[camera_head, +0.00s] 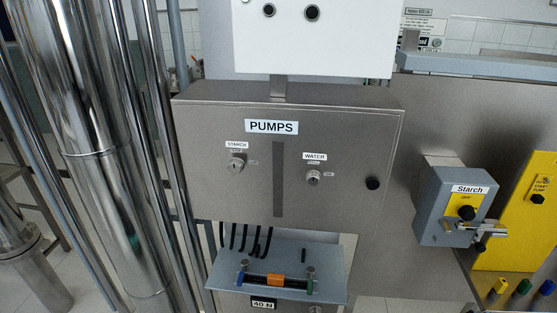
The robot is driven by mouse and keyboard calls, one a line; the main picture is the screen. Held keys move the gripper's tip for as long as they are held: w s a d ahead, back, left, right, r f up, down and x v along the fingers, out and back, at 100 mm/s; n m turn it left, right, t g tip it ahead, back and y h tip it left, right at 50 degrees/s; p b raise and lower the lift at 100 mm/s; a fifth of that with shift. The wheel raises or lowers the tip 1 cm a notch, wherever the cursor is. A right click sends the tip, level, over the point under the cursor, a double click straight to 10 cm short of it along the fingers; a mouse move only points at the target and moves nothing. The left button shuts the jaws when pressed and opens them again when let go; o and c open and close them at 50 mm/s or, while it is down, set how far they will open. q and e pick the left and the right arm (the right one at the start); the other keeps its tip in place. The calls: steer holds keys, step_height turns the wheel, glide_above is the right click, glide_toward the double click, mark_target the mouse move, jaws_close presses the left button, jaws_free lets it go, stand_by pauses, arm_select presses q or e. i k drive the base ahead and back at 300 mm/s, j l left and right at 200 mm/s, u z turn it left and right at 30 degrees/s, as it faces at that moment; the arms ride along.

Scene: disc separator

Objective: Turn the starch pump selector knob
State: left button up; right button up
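A grey metal panel labelled PUMPS (208,191) stands in the middle of the view. On its left half, under a STARCH label (237,145), is a small silver selector knob (235,164). A similar silver knob (313,177) sits under the WATER label (315,156) on the right half. Farther right, a grey-blue box labelled Starch (433,207) has a yellow plate marked OFF and a black knob (466,212). The knobs are too small to read their exact positions. Neither of my grippers shows in the view.
A dark round knob (373,183) sits at the panel's right edge. Below is a shelf (225,266) with coloured parts and black cables. Tall steel pipes (92,100) stand at left, and a yellow panel (510,225) at right. The space before the panel looks clear.

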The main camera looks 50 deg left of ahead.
mark_target(236, 165)
steer(key=u, duration=1.8)
steer(key=j+z, duration=0.1)
steer(key=j, duration=0.4)
steer(key=k+j, duration=0.15)
steer(key=j, duration=0.15)
steer(key=k+j+z, duration=0.1)
steer(key=k+j, duration=0.25)
steer(key=k, duration=0.15)
steer(key=z, duration=0.05)
